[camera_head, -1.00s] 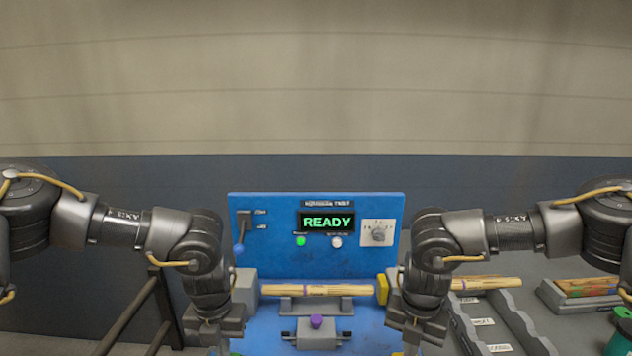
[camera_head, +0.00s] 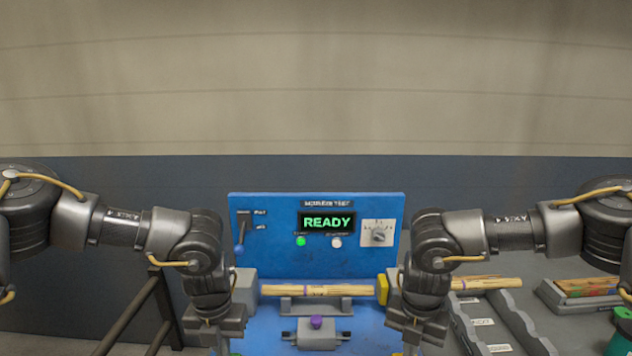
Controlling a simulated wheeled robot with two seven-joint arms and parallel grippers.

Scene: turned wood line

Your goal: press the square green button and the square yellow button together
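The blue test machine (camera_head: 270,262) stands in the middle, and its screen (camera_head: 327,222) reads READY. My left gripper (camera_head: 222,350) points down at the machine's front left, at the bottom edge of the picture. A sliver of green, probably the square green button, shows beside it at the bottom edge. My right gripper (camera_head: 412,350) points down at the front right, with a sliver of yellow by it, probably the square yellow button. Both buttons are mostly hidden by the grippers and cut off by the frame. Contact and finger opening cannot be made out.
A wooden spindle (camera_head: 318,290) lies across the machine between a grey block and a yellow-faced block (camera_head: 382,289). A purple knob (camera_head: 316,322) sits on a grey fixture in front. A grey rack (camera_head: 500,318) holds another wooden piece (camera_head: 486,283) at right.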

